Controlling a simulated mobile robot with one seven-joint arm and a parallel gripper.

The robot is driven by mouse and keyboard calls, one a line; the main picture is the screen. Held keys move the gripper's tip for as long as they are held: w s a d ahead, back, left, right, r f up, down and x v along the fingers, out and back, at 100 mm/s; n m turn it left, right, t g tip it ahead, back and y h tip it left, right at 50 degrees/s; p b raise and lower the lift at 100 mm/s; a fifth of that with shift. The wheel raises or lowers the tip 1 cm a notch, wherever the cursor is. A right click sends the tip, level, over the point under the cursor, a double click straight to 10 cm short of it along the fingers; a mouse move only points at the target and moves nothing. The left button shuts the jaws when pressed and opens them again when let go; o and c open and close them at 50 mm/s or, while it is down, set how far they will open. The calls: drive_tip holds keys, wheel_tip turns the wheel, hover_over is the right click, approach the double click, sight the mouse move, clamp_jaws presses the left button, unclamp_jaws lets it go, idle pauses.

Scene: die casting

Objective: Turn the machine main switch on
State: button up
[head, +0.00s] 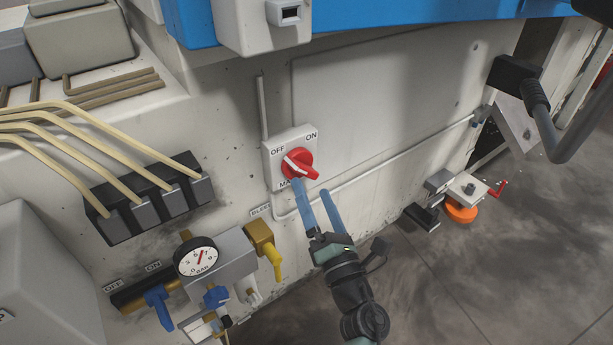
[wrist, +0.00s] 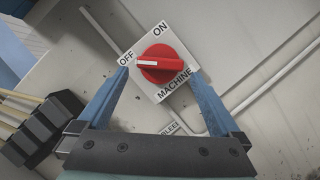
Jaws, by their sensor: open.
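The machine main switch is a red rotary knob (head: 300,164) on a white plate (head: 277,180) lettered OFF, ON and MACHINE, fixed to the pale machine wall. Its white mark points toward OFF. In the wrist view the red knob (wrist: 164,63) lies just ahead of and between my two blue fingertips. My gripper (head: 311,188) is open and empty, with its fingers spread just in front of the plate; the left fingertip overlaps the plate's lower part in the head view. I cannot tell whether either finger touches the plate or knob.
A pressure gauge (head: 196,257), a blue valve handle (head: 160,305) and a yellow valve (head: 265,243) sit low at the left. A black connector block (head: 150,199) with cream hoses is left of the switch. A conduit (head: 400,145) runs right along the wall.

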sight(306, 176)
drive_tip(key=shift+b+x, duration=0.45)
drive_tip(key=shift+x, duration=2.15)
drive_tip(key=c, duration=1.1)
